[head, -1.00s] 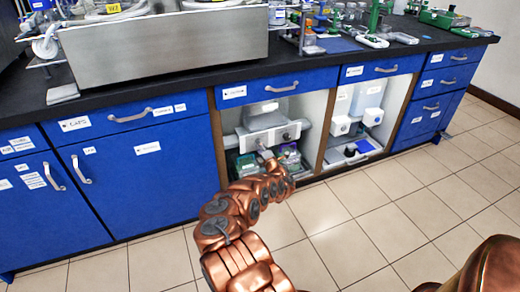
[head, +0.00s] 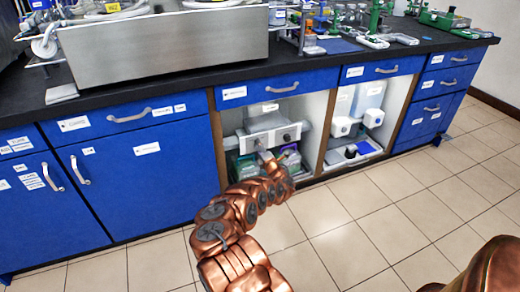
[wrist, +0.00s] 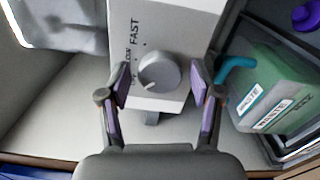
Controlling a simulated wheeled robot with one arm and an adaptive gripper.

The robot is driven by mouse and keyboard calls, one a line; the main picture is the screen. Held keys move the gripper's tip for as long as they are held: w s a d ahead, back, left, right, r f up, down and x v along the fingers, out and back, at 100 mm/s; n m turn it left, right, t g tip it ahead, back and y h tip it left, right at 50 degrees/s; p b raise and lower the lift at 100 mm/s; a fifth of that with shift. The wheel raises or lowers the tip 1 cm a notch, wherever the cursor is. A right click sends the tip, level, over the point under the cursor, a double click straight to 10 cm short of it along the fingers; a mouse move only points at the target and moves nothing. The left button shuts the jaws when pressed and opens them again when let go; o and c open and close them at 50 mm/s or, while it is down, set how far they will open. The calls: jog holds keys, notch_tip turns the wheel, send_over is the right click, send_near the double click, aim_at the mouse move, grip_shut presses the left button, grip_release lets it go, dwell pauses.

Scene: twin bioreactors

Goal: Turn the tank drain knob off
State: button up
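The knob (wrist: 160,72) is a round grey dial on the white front panel (wrist: 178,22) of a unit in an open cabinet bay. In the wrist view its pale pointer line aims to the lower left. "FAST" is printed above and left of it; smaller print lower on the left is too blurred to read surely. My gripper (wrist: 163,82) is open, with one purple-padded finger on each side of the knob and visible space between. In the head view my gripper (head: 264,156) is at the unit's front, and another knob (head: 287,137) shows to its right.
A green waste box (wrist: 270,88) with a teal hose stands right of the panel. Cabinet dividers (head: 325,130) flank the bay. The bench top is above; the floor in front is clear.

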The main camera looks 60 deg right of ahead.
jog(key=shift+s, duration=0.15)
jog(key=v, duration=1.1)
jog(key=shift+s+a, duration=0.3)
dwell(0.8)
dwell(0.6)
